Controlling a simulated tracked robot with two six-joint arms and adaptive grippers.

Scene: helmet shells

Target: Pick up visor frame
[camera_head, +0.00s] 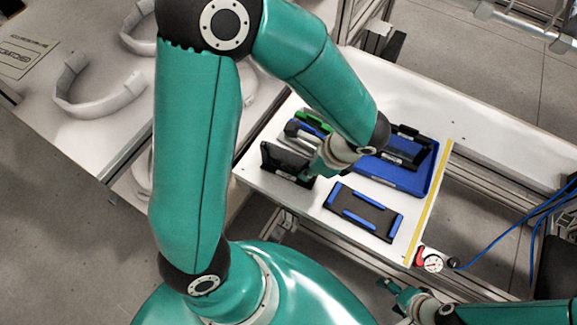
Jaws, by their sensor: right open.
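White C-shaped bands, which look like visor frames, lie on the light table at the left; one (98,90) is in full view. Another (138,28) is partly hidden behind my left arm, as are more white curved pieces. My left gripper (314,166) is over the right-hand table, away from these bands, close to a black upright holder (287,162). Its fingers are small and partly hidden, so I cannot tell their opening or whether they touch the holder. My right gripper (394,291) is open at the bottom right, off the table's front edge, apart from the bands.
The white right-hand table (480,125) carries a blue tray (405,178), a black-and-blue flat fixture (363,211) and green and grey items behind my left gripper. A round gauge (432,263) and blue cables (528,222) are at the right. The table's back right is clear.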

